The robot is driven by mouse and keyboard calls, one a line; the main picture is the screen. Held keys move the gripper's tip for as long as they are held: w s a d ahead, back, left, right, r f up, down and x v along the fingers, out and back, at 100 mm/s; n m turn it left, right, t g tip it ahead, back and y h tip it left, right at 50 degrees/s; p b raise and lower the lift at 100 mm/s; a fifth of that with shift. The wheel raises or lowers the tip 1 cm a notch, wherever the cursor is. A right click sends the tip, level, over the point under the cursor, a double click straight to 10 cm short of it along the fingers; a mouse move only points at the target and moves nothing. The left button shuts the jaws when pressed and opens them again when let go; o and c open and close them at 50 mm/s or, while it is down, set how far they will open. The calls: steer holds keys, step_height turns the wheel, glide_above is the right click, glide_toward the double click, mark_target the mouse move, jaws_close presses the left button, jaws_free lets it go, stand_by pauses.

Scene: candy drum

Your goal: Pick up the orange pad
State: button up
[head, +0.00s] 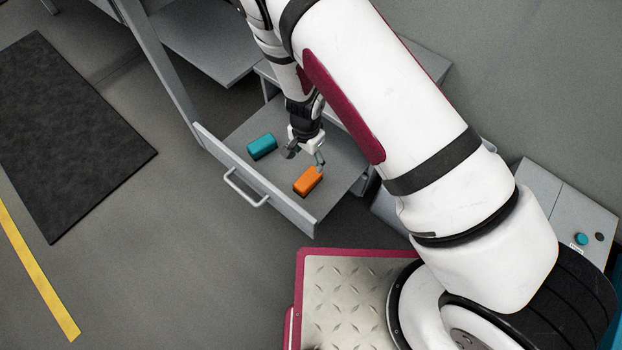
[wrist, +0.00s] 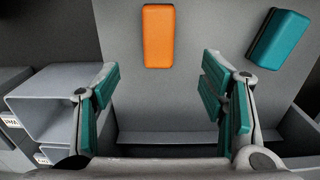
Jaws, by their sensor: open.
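The orange pad (head: 308,181) is a small rounded block lying in an open grey drawer (head: 240,176). In the wrist view the orange pad (wrist: 158,36) lies ahead of the fingers, slightly left of the middle of the gap between them. My gripper (head: 305,160) is over the drawer, just behind the pad in the head view. In the wrist view my gripper (wrist: 160,85) is open, with teal finger pads wide apart and nothing between them. The pad is fully visible in the wrist view.
A teal block (head: 262,146) lies in the same drawer to the left of the orange pad; it also shows in the wrist view (wrist: 278,38). The drawer's front panel with its handle (head: 246,190) stands up as a low wall. Bare drawer floor separates the blocks.

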steer(key=b, duration=0.2)
glide_above(308, 178)
steer(key=f, duration=0.7)
steer(key=shift+w+a, duration=0.1)
steer(key=shift+w, duration=0.1)
steer(key=shift+s+f+b, duration=0.2)
steer(key=shift+f+b, duration=1.25)
steer(key=shift+f, duration=1.35)
steer(key=shift+c, duration=0.6)
steer(key=c, duration=1.1)
